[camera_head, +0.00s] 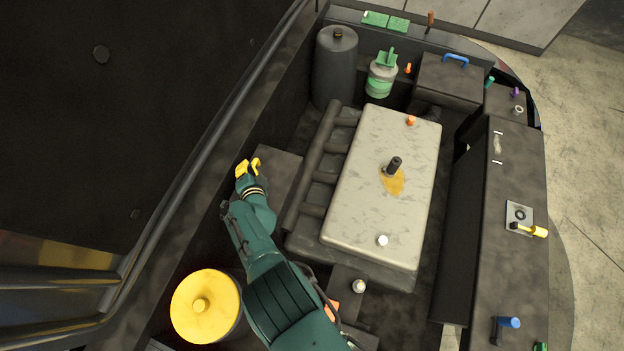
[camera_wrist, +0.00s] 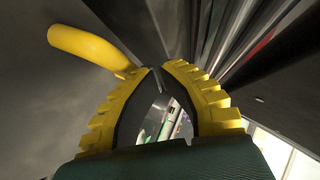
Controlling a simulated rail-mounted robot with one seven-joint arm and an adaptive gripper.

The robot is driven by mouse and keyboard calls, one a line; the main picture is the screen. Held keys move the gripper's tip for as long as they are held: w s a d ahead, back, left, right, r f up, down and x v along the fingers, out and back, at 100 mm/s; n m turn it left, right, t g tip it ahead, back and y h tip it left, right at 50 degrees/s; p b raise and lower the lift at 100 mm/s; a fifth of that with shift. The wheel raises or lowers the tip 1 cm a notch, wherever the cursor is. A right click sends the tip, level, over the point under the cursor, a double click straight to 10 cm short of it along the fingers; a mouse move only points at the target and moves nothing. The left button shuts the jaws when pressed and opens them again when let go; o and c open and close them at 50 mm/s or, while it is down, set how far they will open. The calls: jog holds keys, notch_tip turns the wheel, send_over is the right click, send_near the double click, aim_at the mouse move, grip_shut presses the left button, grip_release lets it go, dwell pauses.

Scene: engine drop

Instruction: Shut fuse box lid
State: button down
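My gripper (camera_head: 248,167) has yellow fingers and is at the left side of the engine bay, beside a dark box-shaped block (camera_head: 278,170). In the wrist view its ribbed fingers (camera_wrist: 162,70) bow around a gap, with their tips close together. A yellow curved bar (camera_wrist: 88,46), which looks like a handle, ends at or behind the left fingertip; I cannot tell whether it is touched. A dark box (camera_head: 440,80) with a blue handle (camera_head: 455,58) on its closed-looking top is at the back right. I cannot tell which box is the fuse box.
The pale engine cover (camera_head: 365,215) fills the middle. A yellow round cap (camera_head: 205,306) is at front left, a dark cylinder (camera_head: 337,70) at the back. A green-capped reservoir (camera_head: 381,78) stands near it. The dark raised hood (camera_head: 90,130) bounds the left.

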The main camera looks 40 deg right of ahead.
jog(key=r+p, duration=0.2)
jog(key=a+r+p, duration=0.1)
jog(key=r+p, duration=0.2)
jog(key=shift+w+r, duration=0.2)
jog(key=shift+r, duration=0.15)
jog(key=s+a+r+p, duration=0.2)
jog(key=a+r+p, duration=0.3)
jog(key=p, duration=0.3)
jog(key=shift+s+a, duration=0.3)
jog(key=shift+a, duration=0.25)
jog(key=shift+r, duration=0.1)
